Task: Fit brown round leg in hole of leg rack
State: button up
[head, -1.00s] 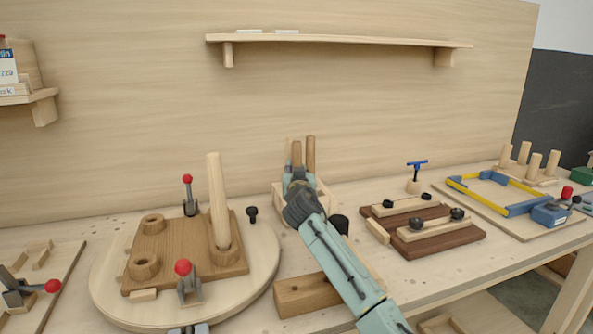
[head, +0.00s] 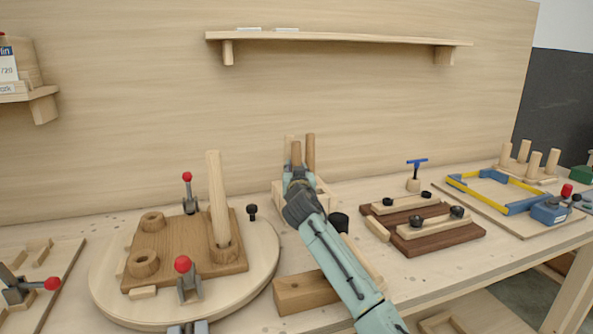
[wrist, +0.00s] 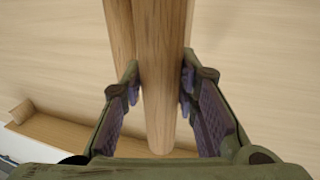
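The brown round leg (head: 296,153) stands up out of my gripper (head: 297,172) in the head view. In the wrist view the leg (wrist: 162,75) runs between the two fingers of my gripper (wrist: 160,85), which are closed against its sides. The pale leg rack (head: 322,196) is at the back of the bench, behind my gripper and mostly hidden by it. Another brown leg (head: 310,153) stands upright just right of the held one. A paler post shows to the left. The rack's holes and the held leg's lower end are hidden in the head view.
A round board (head: 110,283) at left carries a brown block with an upright pale leg (head: 217,195) and red-knobbed clamps. A wooden block (head: 300,295) lies near my arm. A dark brown fixture (head: 455,236) is at right. A shelf (head: 340,39) hangs above.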

jog(key=o, duration=0.4)
jog(key=shift+f, duration=0.3)
